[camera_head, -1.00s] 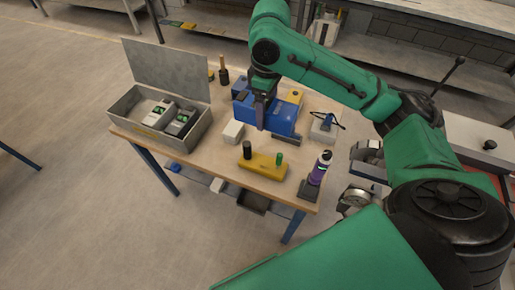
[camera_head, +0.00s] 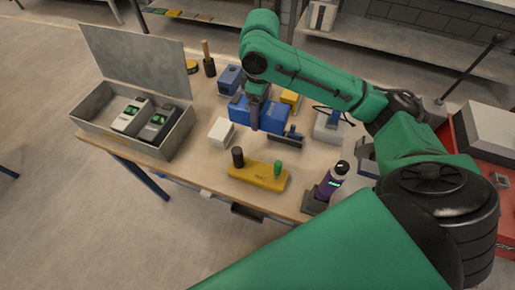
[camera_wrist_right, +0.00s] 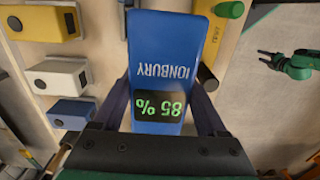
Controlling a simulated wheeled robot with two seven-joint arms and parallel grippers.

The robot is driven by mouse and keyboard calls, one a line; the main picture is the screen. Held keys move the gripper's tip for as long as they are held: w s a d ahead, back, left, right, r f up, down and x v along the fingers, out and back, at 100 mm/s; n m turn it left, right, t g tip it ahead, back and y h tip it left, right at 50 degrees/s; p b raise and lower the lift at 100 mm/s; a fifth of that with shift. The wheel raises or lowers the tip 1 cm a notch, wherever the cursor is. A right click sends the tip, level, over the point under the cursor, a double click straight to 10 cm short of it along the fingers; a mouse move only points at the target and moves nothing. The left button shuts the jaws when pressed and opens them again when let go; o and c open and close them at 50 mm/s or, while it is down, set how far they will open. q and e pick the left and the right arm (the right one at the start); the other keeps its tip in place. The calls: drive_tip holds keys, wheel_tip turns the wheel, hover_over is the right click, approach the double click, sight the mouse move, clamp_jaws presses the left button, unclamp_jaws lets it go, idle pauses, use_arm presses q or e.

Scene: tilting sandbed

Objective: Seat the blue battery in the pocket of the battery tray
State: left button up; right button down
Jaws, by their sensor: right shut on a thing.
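The blue battery (camera_head: 272,117) is between the fingers of my right gripper (camera_head: 254,124), above the middle of the table. In the right wrist view the battery (camera_wrist_right: 167,55) has the name IONBURY and a green 85 % display, upside down, with a dark finger along each side. A grey metal box with a raised lid, which looks like the battery tray (camera_head: 172,143), stands at the table's left. It holds packs with green displays; I cannot make out an empty pocket. The battery is apart from it. A small green arm with a dark gripper, apparently my left (camera_wrist_right: 268,58), shows in the wrist view.
A yellow block (camera_head: 262,179) with black and green pegs lies near the front edge. A white box (camera_head: 221,131), a blue box (camera_head: 230,78) and a yellow box (camera_head: 291,99) surround the held battery.

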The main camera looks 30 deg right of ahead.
sight(260, 149)
wheel_tip(260, 149, down, 14)
drive_tip(key=shift+r, duration=0.1)
unclamp_jaws()
drive_tip(key=shift+s, duration=0.1)
